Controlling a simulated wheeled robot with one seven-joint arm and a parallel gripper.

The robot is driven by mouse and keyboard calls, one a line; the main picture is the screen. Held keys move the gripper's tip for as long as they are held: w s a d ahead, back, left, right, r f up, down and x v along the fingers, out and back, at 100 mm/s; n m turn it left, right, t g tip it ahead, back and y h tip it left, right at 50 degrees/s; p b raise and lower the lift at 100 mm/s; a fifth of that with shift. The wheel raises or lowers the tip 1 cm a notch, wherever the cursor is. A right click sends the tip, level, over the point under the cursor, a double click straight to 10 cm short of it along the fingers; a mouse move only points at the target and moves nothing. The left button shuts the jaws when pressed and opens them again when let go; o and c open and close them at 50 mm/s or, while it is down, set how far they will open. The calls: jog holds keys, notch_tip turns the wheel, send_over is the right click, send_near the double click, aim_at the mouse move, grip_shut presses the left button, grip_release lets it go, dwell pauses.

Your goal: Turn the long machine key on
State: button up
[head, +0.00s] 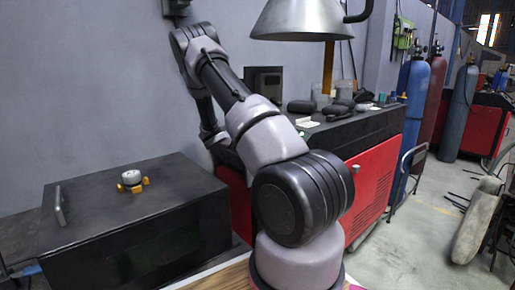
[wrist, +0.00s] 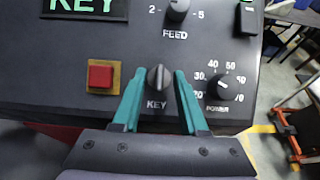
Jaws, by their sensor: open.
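The key (wrist: 157,82) is a dark knob with a light pointer line on a black panel, just above the printed word KEY, in the wrist view. Its pointer looks about upright. My gripper (wrist: 154,90) is open, with one teal finger on each side of the key. The gap between fingers and key looks small, and I cannot tell whether either touches it. In the head view my arm reaches toward the wall, and its end and the key panel are hidden or too small to tell.
Around the key are a red square button (wrist: 101,76), the FEED knob (wrist: 177,9), the POWER knob (wrist: 223,88) and a lit green KEY display (wrist: 83,6). In the head view a black box (head: 130,225) stands at left and a lamp hood (head: 303,20) hangs above.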

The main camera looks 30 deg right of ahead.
jog(key=shift+x, duration=0.8)
grip_shut()
